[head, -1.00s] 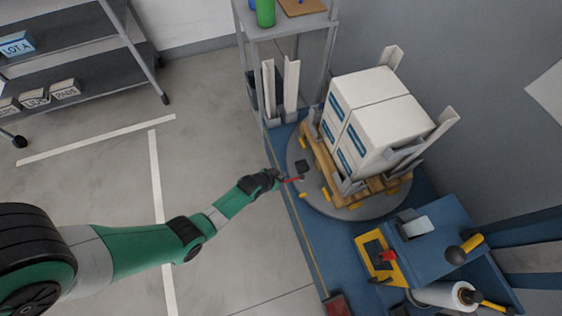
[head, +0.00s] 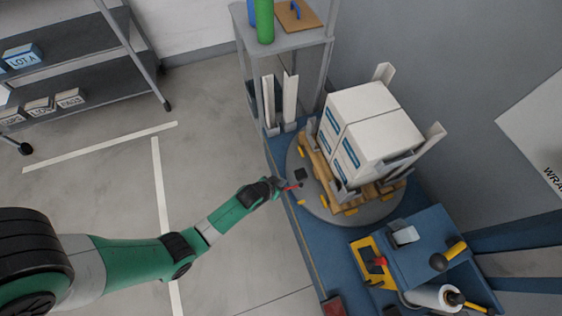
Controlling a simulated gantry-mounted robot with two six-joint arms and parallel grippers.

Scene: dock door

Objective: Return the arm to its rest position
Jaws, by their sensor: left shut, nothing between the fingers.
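My left arm, green with black joints, reaches in from the left over the floor. Its gripper (head: 291,187) is shut and empty, with a red part showing at its fingers. It is at the left edge of the round grey turntable (head: 377,213), close to a small black block (head: 300,174). The picture is too small to tell whether they touch. My right gripper is not in view.
A wooden pallet (head: 323,175) with white boxes (head: 375,125) and corner posts stands on the turntable. A blue machine (head: 425,240) with a film roll (head: 432,297) is at lower right. Shelves stand at the back (head: 285,45) and upper left (head: 75,75). The left floor is clear.

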